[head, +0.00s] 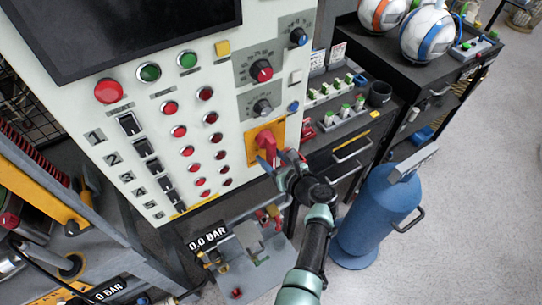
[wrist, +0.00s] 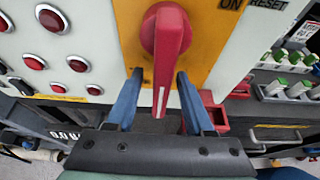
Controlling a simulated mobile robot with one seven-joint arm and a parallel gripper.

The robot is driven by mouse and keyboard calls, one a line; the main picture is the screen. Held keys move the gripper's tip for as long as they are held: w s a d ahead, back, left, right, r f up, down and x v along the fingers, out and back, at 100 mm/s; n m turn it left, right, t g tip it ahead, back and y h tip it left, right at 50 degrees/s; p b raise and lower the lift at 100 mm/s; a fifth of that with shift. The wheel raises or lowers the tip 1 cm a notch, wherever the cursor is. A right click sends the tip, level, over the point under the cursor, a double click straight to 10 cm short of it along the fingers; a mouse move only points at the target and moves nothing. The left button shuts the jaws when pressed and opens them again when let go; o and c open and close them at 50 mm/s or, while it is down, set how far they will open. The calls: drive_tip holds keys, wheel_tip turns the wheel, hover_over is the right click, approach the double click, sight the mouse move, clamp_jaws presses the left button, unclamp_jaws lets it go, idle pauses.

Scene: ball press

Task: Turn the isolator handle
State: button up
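The red isolator handle (wrist: 166,45) is mounted on a yellow plate (wrist: 205,25) on the light control panel. In the wrist view it points down, with a white line near its lower end. The handle (head: 267,143) and the plate also show in the head view, partly hidden by my gripper. My gripper (wrist: 160,85) has two blue fingers, spread apart, one on each side of the handle's lower part. A gap shows between each finger and the handle.
Rows of red buttons (head: 187,151) and black switches (head: 144,147) lie left of the handle. Dials (head: 263,107) sit above it. A dark cabinet (head: 345,135) with a bar handle and a blue gas cylinder (head: 375,210) stand to the right. A gauge bench is below.

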drive_tip(key=v, duration=1.3)
drive_tip(key=shift+p, duration=0.4)
drive_tip(key=w+r+n+t+h+b, duration=0.2)
drive_tip(key=w+r+n+t+b, duration=0.15)
drive_tip(key=r+n, duration=0.7)
drive_tip(key=w+r+n+t+h+b, duration=0.2)
drive_tip(key=w+r+n+t, duration=0.3)
drive_tip(key=r, duration=1)
drive_tip(key=s+a+r+n+t+h+b, duration=0.1)
drive_tip(key=s+r+n+t, duration=0.3)
drive_tip(key=s+r, duration=0.6)
drive_tip(key=s+a+r+n+t+h+b, duration=0.2)
drive_tip(key=s+r+n, duration=0.7)
drive_tip(key=r, duration=0.8)
drive_tip(key=shift+s+r+t+h+b, duration=0.3)
drive_tip(key=shift+s+t+h+b, duration=0.15)
drive_tip(key=shift+s+t, duration=0.45)
